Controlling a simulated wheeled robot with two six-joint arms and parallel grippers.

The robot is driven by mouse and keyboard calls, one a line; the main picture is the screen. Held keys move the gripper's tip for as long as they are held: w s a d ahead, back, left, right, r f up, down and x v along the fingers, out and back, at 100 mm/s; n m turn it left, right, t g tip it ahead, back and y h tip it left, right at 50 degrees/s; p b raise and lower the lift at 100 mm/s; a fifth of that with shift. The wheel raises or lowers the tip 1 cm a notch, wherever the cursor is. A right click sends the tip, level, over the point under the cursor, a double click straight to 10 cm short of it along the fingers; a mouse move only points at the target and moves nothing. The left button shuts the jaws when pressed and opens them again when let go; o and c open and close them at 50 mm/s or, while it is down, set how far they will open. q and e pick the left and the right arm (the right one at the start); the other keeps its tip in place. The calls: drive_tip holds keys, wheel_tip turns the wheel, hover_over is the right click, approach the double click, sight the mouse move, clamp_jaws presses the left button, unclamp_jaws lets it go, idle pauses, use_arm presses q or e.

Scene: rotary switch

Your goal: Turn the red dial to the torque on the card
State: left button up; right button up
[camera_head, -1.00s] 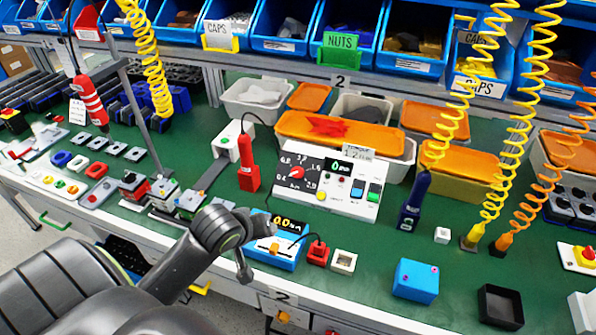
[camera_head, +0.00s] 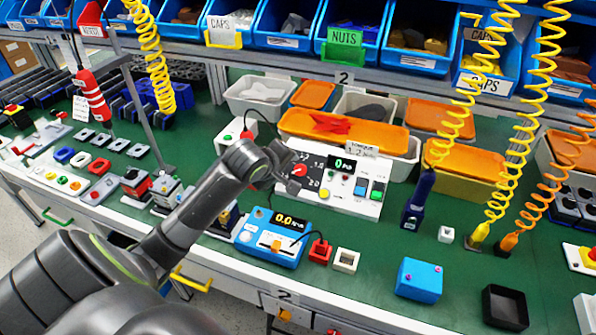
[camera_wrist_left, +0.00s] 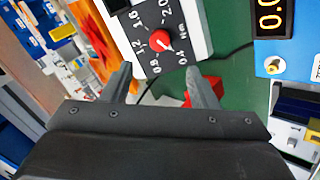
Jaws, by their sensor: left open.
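The red dial (camera_head: 299,170) is on a black scale plate on a white, sloped control panel (camera_head: 345,196). It also shows in the left wrist view (camera_wrist_left: 160,42), amid numbers including 0.8, 1.2, 1.6 and 2.0; its exact setting is hard to read. My left gripper (camera_head: 287,170) is open just in front of the dial, its two fingers pointing at it. In the left wrist view the fingertips (camera_wrist_left: 160,70) are apart with nothing between them, short of the dial. The card (camera_head: 352,148) stands behind the panel; it says torque, apparently 1.2. My right gripper is not in view.
Hanging tools on coiled cords, including a dark blue one (camera_head: 419,200), stand to the right. Orange-lidded bins (camera_head: 340,128) are behind.

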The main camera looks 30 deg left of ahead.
sight(299, 170)
use_arm(q)
drive_tip(key=x, duration=1.1)
drive_tip(key=shift+w+b, duration=0.15)
drive_tip(key=shift+b, duration=0.2)
drive_tip(key=shift+f, duration=0.1)
drive_tip(key=shift+c, duration=0.3)
